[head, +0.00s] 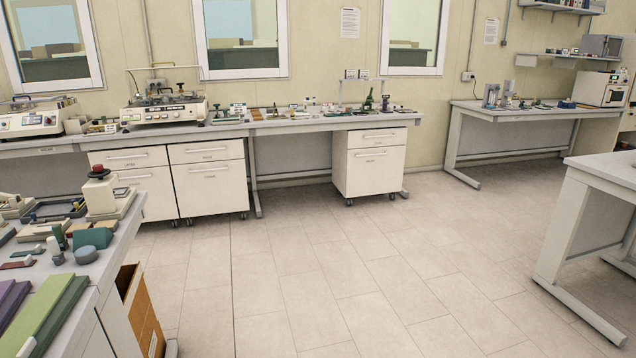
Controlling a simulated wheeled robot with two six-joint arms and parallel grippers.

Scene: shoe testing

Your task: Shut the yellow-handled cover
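I cannot clearly make out a yellow-handled cover in the head view. A cream bench machine (165,110) with a row of controls stands on the long back bench. Dark parts and a raised bar show on top of it, too small to tell whether any is a yellow handle. A second pale machine (32,122) with a dark bar across its top stands at the far left of that bench. A white box-shaped device (598,89) stands on the right back bench. Neither of my grippers is in view.
The long back bench (300,125) has drawer cabinets (210,180) below. A left front table (110,250) holds blocks and small tools, with an open brown box (140,308) beneath. A white table (600,175) stands at right. The tiled floor (330,260) between is clear.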

